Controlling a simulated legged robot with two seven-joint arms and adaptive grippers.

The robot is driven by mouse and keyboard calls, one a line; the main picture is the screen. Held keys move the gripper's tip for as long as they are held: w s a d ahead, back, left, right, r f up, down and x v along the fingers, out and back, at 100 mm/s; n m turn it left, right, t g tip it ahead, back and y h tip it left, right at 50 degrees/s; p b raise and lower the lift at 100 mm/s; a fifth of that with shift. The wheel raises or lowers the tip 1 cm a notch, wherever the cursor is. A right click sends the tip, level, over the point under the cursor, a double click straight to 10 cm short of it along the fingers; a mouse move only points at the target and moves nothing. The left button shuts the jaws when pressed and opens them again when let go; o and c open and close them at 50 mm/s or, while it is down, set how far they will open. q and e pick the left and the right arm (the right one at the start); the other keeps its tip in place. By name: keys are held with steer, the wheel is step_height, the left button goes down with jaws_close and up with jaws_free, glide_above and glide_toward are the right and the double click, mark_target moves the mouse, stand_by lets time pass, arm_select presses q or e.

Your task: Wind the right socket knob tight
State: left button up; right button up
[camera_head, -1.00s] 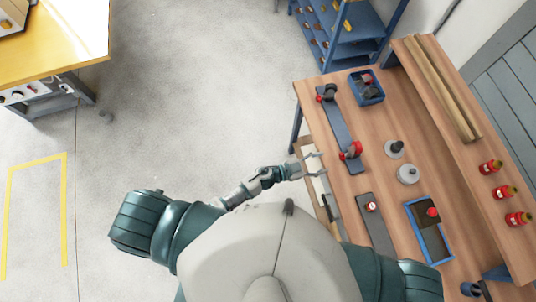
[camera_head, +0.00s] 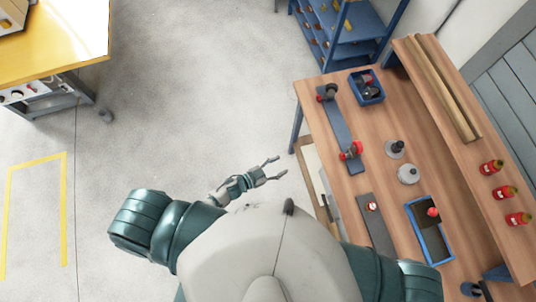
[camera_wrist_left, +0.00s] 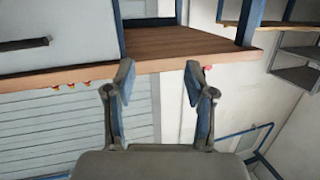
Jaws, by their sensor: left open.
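My left gripper (camera_head: 279,166) is open and empty over the floor, left of the wooden workbench. Its two spread fingers also show in the left wrist view (camera_wrist_left: 160,80), with nothing between them. On the bench a long grey plate (camera_head: 338,122) carries a dark fitting with red (camera_head: 327,92) at its far end and a red knob-like fitting (camera_head: 351,151) at its near end. A shorter grey plate (camera_head: 379,232) bears a small red-and-white part (camera_head: 371,206). I cannot tell which is the right socket knob. My right gripper is not in view.
Blue trays (camera_head: 368,86) and (camera_head: 416,215) and two round grey bases (camera_head: 394,149) and (camera_head: 408,174) stand on the bench. Red jars (camera_head: 504,192) stand on the raised shelf. Blue shelving (camera_head: 350,40) is behind. The floor left of the bench is clear.

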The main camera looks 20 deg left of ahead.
arm_select(q)
steer(key=a+f+n+y, duration=0.1)
steer(key=a+f+y, duration=0.2)
steer(key=f, duration=0.3)
steer(key=shift+a+f+n, duration=0.25)
steer(key=shift+a+n, duration=0.05)
steer(key=shift+a, duration=0.3)
